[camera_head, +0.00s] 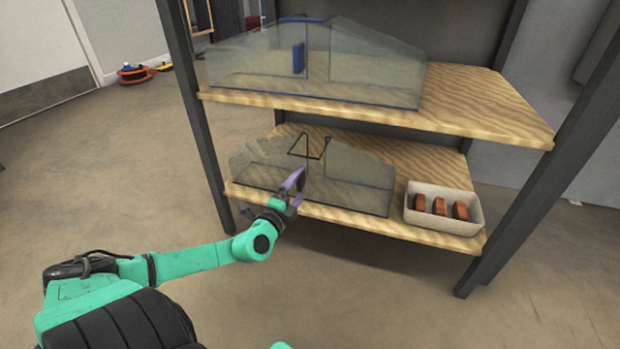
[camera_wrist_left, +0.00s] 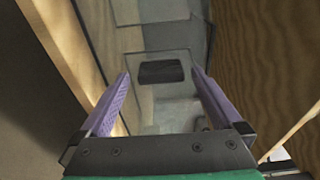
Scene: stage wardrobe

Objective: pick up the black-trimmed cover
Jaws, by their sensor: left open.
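The black-trimmed cover (camera_head: 362,183) is a clear, see-through case with dark edges and a black handle (camera_head: 323,148). It stands on the lower wooden shelf. My left gripper (camera_head: 296,184), with purple fingers, is open in front of the cover and overlaps it in the head view. In the left wrist view, the black handle (camera_wrist_left: 161,72) appears centred between the two open fingertips (camera_wrist_left: 160,76); nothing is gripped. Part of the cover's front is hidden behind the gripper. My right gripper is not in view.
A similar clear cover with blue trim (camera_head: 380,75) stands on the upper shelf (camera_head: 480,105), above. A pale bin (camera_head: 445,222) with reddish-brown blocks sits right of the black-trimmed cover. Dark rack posts (camera_head: 540,180) flank the shelves. The floor in front is clear.

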